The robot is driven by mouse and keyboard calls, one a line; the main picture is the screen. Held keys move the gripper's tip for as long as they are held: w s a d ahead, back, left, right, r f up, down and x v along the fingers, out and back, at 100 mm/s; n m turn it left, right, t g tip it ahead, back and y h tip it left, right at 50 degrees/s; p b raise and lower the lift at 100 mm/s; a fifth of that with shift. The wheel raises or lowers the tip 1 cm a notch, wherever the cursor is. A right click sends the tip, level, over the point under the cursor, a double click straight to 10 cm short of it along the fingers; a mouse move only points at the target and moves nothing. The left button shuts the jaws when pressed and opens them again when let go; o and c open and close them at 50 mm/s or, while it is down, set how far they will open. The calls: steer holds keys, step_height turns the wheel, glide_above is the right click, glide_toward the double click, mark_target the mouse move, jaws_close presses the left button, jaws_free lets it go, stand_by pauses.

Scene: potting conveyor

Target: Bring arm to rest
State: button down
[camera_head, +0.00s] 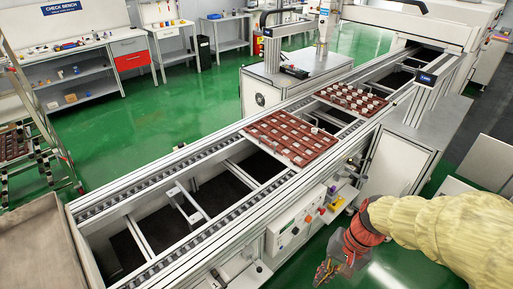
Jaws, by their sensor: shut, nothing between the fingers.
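My arm, in a pale yellow sleeve (440,228), enters from the right edge and reaches left in front of the conveyor. My gripper (322,272) hangs at its end, beyond a red wrist collar, low over the green floor near the bottom of the view. It is shut and empty. It is in front of the conveyor's near side, apart from the trays.
The conveyor (152,262) runs diagonally across the view. A red-brown tray (284,155) and a second tray (343,115) holding several small pale parts sit on it. A control panel (290,228) juts from its near side. Shelving and benches line the back left.

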steer(key=s+r+n+t+h, duration=0.1)
steer(key=s+r+n+t, duration=0.1)
steer(key=r, duration=0.7)
steer(key=s+d+r+n+t+h, duration=0.1)
steer(key=r+n+t+h, duration=0.1)
steer(key=r, duration=0.7)
steer(key=shift+s+d+r+n+t+h, duration=0.15)
steer(key=shift+s+r+n+t+h, duration=0.2)
steer(key=shift+n+t, duration=0.6)
steer(key=shift+m+t, duration=0.25)
